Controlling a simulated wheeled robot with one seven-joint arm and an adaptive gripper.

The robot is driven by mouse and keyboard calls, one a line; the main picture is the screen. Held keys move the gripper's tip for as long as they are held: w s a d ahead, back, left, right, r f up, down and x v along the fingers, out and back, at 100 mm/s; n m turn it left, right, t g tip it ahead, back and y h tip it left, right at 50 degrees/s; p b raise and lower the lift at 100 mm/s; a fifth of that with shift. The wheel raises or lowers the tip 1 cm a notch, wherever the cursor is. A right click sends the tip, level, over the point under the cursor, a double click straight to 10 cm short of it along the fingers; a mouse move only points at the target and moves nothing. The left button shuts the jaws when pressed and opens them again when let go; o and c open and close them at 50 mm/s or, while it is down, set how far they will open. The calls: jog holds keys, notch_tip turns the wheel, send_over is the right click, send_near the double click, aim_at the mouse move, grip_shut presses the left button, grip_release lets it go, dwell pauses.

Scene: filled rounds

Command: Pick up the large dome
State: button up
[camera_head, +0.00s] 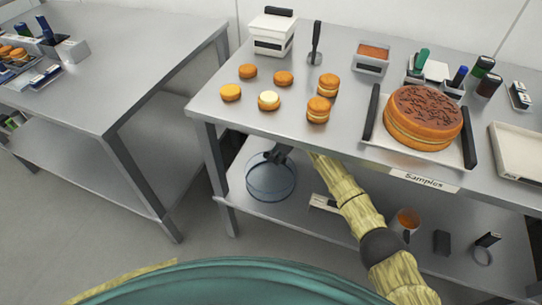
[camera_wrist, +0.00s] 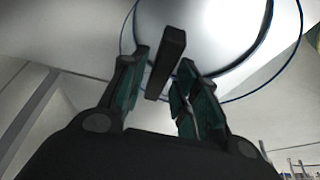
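The large dome (camera_head: 270,180) is clear with a bluish rim and stands on the lower shelf of the right table, under the table top. My gripper (camera_head: 279,153) is at its top, and the dark gripper hides part of the dome there. In the wrist view the dome (camera_wrist: 205,28) shows its dark bar-shaped handle (camera_wrist: 172,48) between the two fingers of my gripper (camera_wrist: 163,72). The fingers are open, with a gap visible on each side of the handle. Whether anything lies under the dome is unclear.
The table top (camera_head: 225,105) is close above my arm. It bears a large cake (camera_head: 425,115) on a tray, several small rounds and tools. On the lower shelf (camera_head: 310,225), an orange-brown cup (camera_head: 406,221) and dark items stand right of my arm.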

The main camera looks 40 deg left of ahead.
grip_shut()
